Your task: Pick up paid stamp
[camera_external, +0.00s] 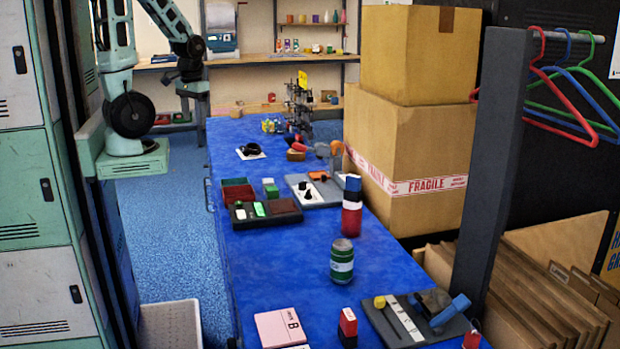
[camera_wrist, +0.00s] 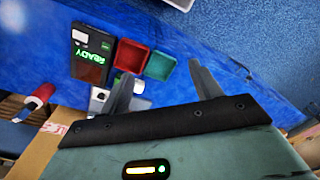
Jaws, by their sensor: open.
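No lettering lets me tell for sure which object is the paid stamp. A small red block with a white band and dark base (camera_external: 348,322) stands near the front of the blue-covered table (camera_external: 290,290). A red block with a white band (camera_external: 351,218) stands further back, with a blue and black block (camera_external: 353,184) above or behind it. My gripper (camera_external: 197,108) hangs beyond the table's left edge. In the wrist view my gripper (camera_wrist: 160,78) is open and empty, its fingers spread over the table near a red tray (camera_wrist: 131,54) and a green tray (camera_wrist: 160,66).
A dark device with a green READY display (camera_wrist: 90,55) sits beside the trays. A green can (camera_external: 342,261), a pink booklet (camera_external: 280,328) and a grey board with tools (camera_external: 410,325) stand near the front. Stacked cartons (camera_external: 410,150) border the right side. Blue floor lies left.

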